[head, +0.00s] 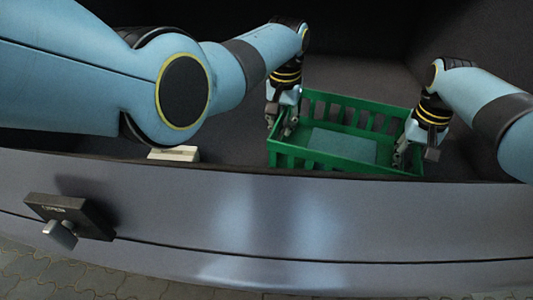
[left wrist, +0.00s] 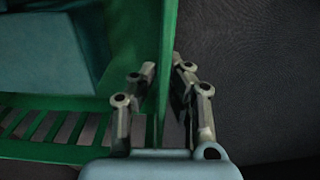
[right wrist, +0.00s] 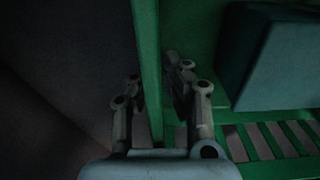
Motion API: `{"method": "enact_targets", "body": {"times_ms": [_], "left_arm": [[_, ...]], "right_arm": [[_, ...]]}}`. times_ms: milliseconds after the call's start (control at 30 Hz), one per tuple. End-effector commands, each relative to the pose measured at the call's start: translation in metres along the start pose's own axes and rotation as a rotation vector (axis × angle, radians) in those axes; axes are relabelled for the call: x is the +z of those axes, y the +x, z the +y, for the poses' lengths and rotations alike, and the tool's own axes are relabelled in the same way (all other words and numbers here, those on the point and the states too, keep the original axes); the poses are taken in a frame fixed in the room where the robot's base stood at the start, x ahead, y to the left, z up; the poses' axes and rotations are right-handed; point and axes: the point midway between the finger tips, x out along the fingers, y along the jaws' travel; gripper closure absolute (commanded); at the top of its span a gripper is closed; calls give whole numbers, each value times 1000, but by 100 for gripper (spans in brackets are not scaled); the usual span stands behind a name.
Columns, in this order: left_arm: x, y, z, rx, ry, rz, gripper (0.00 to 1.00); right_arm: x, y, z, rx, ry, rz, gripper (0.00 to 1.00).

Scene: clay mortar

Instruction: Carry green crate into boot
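The green crate (head: 296,160) is inside the dark boot (head: 225,140), just behind its front lip, looking roughly level. I cannot tell whether its base touches the boot floor. A blue-grey block (head: 343,146) lies in the crate and also shows in the left wrist view (left wrist: 45,45) and right wrist view (right wrist: 275,65). My left gripper (head: 286,128) is shut on the crate's left wall, with one finger inside and one outside. My right gripper (head: 401,155) is shut on its right wall in the same way. The wall shows between the fingers in both wrist views.
The bluish boot lip (head: 300,215) runs across the front, close to the crate's near side. A small pale box (head: 174,154) sits in the boot left of the crate. A dark latch-like fitting (head: 70,217) is on the outer panel. Dark boot floor lies either side.

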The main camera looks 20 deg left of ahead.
Motion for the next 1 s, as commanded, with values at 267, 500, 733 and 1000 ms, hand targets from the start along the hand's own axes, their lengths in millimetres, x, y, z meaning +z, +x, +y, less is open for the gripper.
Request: {"method": "enact_targets", "body": {"times_ms": [267, 500, 733, 1000], "left_arm": [[0, 0, 0, -1, 0, -1, 70], [0, 0, 0, -1, 0, -1, 70], [-1, -13, 0, -1, 0, 2, 70], [-1, -71, 0, 0, 0, 3, 70]], "right_arm": [[0, -1, 0, 1, 0, 2, 71], [0, -1, 1, 2, 0, 2, 71], [0, 0, 1, 2, 0, 2, 71], [-1, -1, 1, 2, 0, 2, 71]]}}
